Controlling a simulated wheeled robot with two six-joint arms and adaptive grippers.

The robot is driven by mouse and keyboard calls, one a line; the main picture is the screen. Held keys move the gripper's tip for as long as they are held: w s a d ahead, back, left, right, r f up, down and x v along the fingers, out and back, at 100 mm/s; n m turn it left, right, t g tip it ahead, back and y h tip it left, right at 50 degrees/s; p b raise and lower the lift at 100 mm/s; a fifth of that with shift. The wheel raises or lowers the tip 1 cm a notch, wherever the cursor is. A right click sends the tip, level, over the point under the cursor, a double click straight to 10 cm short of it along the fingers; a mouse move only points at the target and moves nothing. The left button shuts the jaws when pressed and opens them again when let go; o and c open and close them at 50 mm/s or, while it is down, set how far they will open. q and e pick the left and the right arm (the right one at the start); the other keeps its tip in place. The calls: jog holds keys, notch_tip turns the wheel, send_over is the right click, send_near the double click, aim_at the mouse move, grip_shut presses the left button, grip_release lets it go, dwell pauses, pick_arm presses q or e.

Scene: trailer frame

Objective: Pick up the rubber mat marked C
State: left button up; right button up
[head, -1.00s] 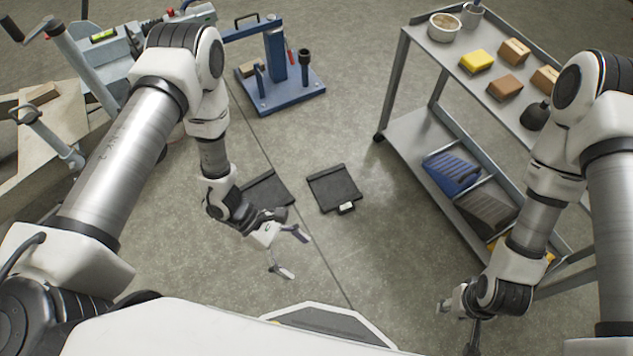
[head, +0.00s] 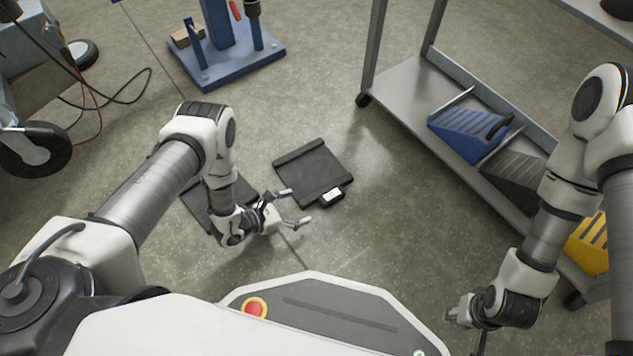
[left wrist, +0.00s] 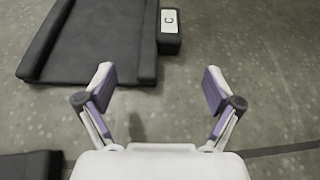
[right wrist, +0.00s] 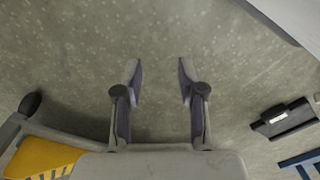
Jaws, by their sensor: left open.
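The dark rubber mat marked C (head: 313,170) lies flat on the floor in the head view, with a raised far edge and a tab bearing a white label. In the left wrist view the mat (left wrist: 103,42) is ahead, and its label reads C. My left gripper (head: 297,206) is open and empty, just in front of the mat's near edge and apart from it; its fingers (left wrist: 159,85) point toward the tab side. My right gripper (right wrist: 160,72) is open and empty above bare floor, far from the mat.
A second dark mat (head: 240,198) lies left of the first, partly hidden by my left arm. A blue stand (head: 235,65) is behind. A grey cart (head: 400,95) on the right holds blue (head: 468,132), grey and yellow (head: 590,247) ribbed pieces. Floor between mat and cart is clear.

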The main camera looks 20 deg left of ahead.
aim_at(318, 200)
pick_arm(q)
jog(key=b+x, duration=0.2)
jog(key=x, duration=0.1)
jog(key=b+x, duration=0.2)
jog(key=x, duration=0.1)
jog(key=shift+s+f+b, duration=0.15)
jog(key=shift+f+b, duration=0.15)
jog(key=shift+f, duration=0.1)
jog(key=shift+r, duration=0.2)
jog(key=c, duration=1.7)
jog(key=shift+o, duration=0.2)
jog(key=shift+r, duration=0.1)
